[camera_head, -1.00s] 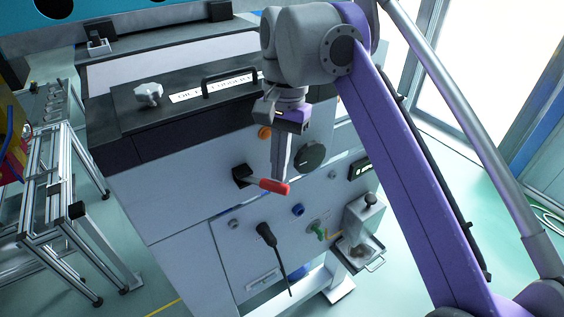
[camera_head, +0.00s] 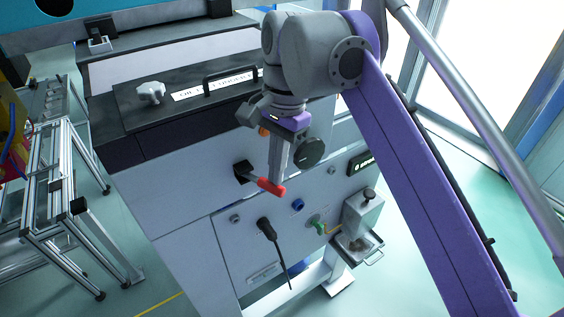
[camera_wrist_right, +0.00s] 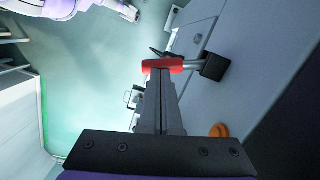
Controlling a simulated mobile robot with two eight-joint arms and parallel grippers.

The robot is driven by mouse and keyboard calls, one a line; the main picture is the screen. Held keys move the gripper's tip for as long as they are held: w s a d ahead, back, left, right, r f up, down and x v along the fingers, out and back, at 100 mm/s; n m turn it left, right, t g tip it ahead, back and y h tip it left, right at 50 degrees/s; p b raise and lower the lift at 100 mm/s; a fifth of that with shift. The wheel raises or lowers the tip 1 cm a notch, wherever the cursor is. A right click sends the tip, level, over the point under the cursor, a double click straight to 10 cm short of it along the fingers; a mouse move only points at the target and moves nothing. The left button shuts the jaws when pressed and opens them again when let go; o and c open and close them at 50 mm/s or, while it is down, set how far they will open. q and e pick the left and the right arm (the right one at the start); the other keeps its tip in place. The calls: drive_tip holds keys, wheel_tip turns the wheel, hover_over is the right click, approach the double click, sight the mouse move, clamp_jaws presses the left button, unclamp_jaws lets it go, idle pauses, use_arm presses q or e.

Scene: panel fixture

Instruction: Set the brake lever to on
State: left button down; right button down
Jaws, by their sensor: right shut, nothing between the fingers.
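The brake lever is a red handle (camera_head: 270,186) on a black mount (camera_head: 243,171) on the front panel. It points right and slants downward in the head view. In the right wrist view the red handle (camera_wrist_right: 163,65) lies across the tips of my fingers. My right gripper (camera_head: 279,188) is shut and empty, pointing down with its tips at the handle's outer end. It appears to touch the handle; exact contact is hard to tell. My left gripper is not in view.
A black round knob (camera_head: 311,152) and an orange button (camera_wrist_right: 219,130) sit close to the fingers. Below are a blue button (camera_head: 298,205), a green-handled valve (camera_head: 316,221) and a hanging black-handled tool (camera_head: 267,229). A pump-like unit (camera_head: 361,215) stands at right.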

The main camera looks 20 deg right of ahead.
sight(265, 180)
drive_tip(key=m, duration=0.1)
drive_tip(key=s+a+m, duration=0.1)
drive_tip(key=shift+a+m+t+p, duration=0.2)
drive_tip(key=shift+m+t+p, duration=0.1)
drive_tip(key=shift+m, duration=0.1)
drive_tip(key=m, duration=0.1)
drive_tip(key=a+m, duration=0.1)
drive_tip(key=shift+s+a+m, duration=0.25)
drive_tip(key=shift+s+m, duration=0.05)
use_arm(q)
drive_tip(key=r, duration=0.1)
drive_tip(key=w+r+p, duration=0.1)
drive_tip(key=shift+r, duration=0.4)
use_arm(e)
drive_tip(key=a+m, duration=0.2)
drive_tip(key=m, duration=0.1)
drive_tip(key=shift+a+t, duration=0.2)
drive_tip(key=shift+t, duration=0.2)
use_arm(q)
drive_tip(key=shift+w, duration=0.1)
use_arm(e)
drive_tip(key=shift+a, duration=0.2)
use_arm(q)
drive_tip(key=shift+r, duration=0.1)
use_arm(e)
drive_tip(key=shift+w, duration=0.15)
